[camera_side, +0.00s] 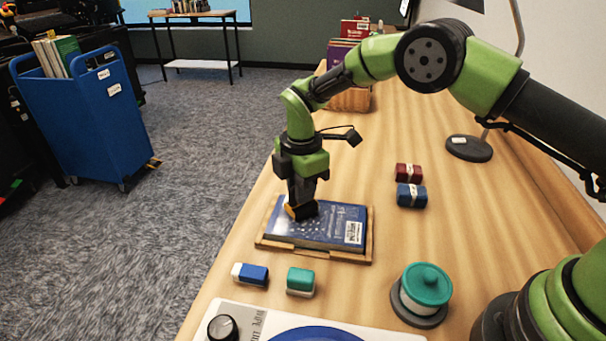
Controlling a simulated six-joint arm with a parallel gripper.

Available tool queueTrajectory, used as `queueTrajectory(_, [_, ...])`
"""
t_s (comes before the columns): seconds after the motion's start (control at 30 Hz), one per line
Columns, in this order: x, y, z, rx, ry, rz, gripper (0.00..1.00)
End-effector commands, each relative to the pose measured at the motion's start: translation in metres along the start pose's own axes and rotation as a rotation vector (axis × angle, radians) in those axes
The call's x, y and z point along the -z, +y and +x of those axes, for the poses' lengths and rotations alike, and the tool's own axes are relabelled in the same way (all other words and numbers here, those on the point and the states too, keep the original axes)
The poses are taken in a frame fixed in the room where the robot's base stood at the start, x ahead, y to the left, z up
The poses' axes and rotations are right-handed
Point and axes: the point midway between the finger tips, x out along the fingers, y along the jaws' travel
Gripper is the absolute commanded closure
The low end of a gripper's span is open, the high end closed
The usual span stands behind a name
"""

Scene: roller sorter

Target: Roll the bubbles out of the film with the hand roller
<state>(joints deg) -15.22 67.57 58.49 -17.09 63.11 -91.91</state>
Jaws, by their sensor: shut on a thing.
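A blue book (338,225) lies flat in a shallow wooden tray (318,251) near the left edge of the table. Its cover has a white label at the right and small pale dots at the left, which may be bubbles in the film. My gripper (301,207) points down over the left part of the book. It is shut on an orange and dark thing, likely the hand roller (293,211), which is at or just above the cover. Most of the roller is hidden by the fingers, and I cannot tell whether it touches the film.
A blue-and-white block (250,274) and a green block (300,281) lie in front of the tray. A teal-lidded round container (426,287) stands at front right. Red (409,173) and blue (411,195) blocks lie right of the tray. A lamp base (469,148) stands further back.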

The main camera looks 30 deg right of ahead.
Motion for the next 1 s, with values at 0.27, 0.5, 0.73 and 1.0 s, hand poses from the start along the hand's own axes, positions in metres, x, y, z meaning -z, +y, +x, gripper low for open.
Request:
queueTrajectory(0.27, [0.019,-0.019,0.0,0.003,0.0,-0.001,1.0])
queueTrajectory(0.5, [0.034,-0.035,0.0,0.003,-0.001,-0.002,1.0])
queueTrajectory(0.73, [0.038,-0.039,0.001,0.001,0.0,0.003,1.0])
queueTrajectory(1.0, [0.02,-0.021,0.001,0.0,0.0,0.004,1.0])
